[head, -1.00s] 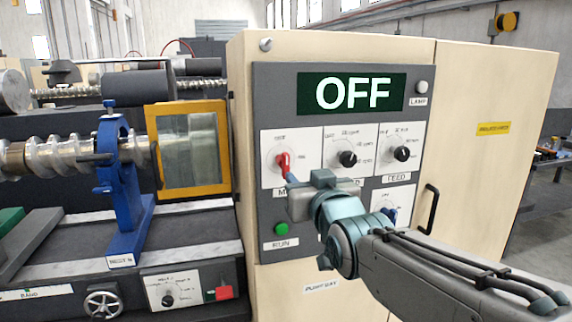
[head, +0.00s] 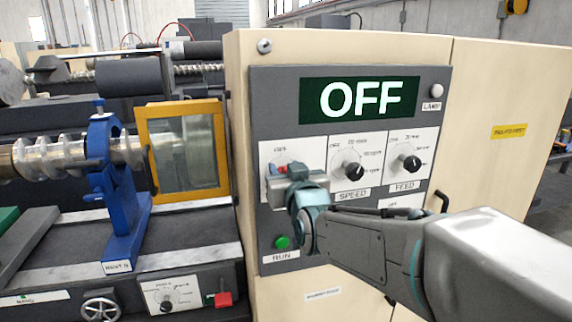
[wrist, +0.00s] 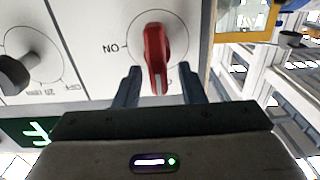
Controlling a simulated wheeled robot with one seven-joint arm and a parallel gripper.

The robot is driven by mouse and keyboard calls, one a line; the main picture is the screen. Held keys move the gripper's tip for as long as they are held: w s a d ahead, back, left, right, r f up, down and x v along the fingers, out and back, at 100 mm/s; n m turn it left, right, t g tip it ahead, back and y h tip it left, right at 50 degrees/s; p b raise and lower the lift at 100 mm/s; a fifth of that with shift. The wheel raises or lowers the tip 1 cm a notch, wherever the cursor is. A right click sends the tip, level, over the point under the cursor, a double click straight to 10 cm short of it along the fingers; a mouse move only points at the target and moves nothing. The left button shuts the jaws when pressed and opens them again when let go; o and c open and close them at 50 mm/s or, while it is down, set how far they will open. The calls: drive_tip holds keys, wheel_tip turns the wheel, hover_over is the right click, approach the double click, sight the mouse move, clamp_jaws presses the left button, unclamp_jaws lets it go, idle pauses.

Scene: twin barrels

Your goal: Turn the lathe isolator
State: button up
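The lathe isolator is a red knob on a white plate at the left of the grey panel. It shows in the wrist view (wrist: 154,50) with its narrow end pointing down there, and the ON mark stands to its left, upside down. In the head view only a bit of red (head: 282,168) shows behind my gripper (head: 284,178). My gripper also shows in the wrist view (wrist: 160,72), open, with one finger on each side of the knob's narrow end. A gap shows on both sides. The display (head: 360,98) reads OFF.
The SPEED knob (head: 353,170) and FEED knob (head: 411,163) are to the right of the isolator. The green RUN button (head: 282,242) is below it. A black handle (head: 440,202) sticks out at right, near my arm. The yellow-framed guard (head: 186,150) stands to the left.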

clamp_jaws()
drive_tip(key=shift+d+f+m+b, duration=0.1)
drive_tip(key=shift+m+b, duration=0.2)
drive_tip(key=shift+b, duration=0.4)
drive_tip(key=m+b, duration=0.1)
drive_tip(key=b, duration=0.2)
drive_tip(key=m+b, duration=0.1)
drive_tip(key=b, duration=0.1)
drive_tip(key=shift+d+f+m, duration=0.25)
drive_tip(key=shift+f+m, duration=0.05)
drive_tip(key=m+b, duration=0.4)
drive_tip(key=m, duration=0.1)
drive_tip(key=d+f+m+b, duration=0.1)
drive_tip(key=m+b, duration=0.3)
drive_tip(key=b, duration=0.1)
drive_tip(key=m+b, duration=0.5)
drive_tip(key=shift+w+d+f+m, duration=0.25)
drive_tip(key=shift+d+m, duration=0.05)
drive_tip(key=shift+d, duration=0.05)
